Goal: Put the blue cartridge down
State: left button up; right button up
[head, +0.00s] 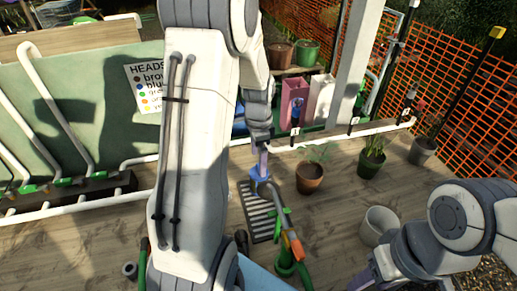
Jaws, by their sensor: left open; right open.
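My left arm crosses the middle of the view, and its gripper (262,158) points down with its jaws open. A small blue piece (259,174), possibly the blue cartridge, shows right at its fingertips, above a dark slotted grate (262,222). I cannot tell whether the fingers touch it or what bears it.
A brown plant pot (310,180) and a dark green pot (370,164) stand right of the grate. A grey pot (380,224) is near my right arm. A green hose fitting with an orange part (293,243) rises in front. A white pipe (340,135) runs behind; orange netting (455,100) bounds the right.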

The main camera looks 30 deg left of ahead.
pick_arm(q)
notch_tip(320, 180, up, 5)
jog(key=shift+f, duration=0.1)
jog(key=shift+d, duration=0.2)
jog(key=s+d+r, duration=0.1)
jog(key=d, duration=0.5)
jog(key=s+d+r, duration=0.2)
jog(key=d, duration=0.3)
jog(key=s+d+n+h, duration=0.1)
jog(key=s+d, duration=1.3)
jog(key=s, duration=0.4)
jog(key=shift+d+r, duration=0.15)
jog(key=shift+r, duration=0.2)
jog(key=shift+s, duration=0.1)
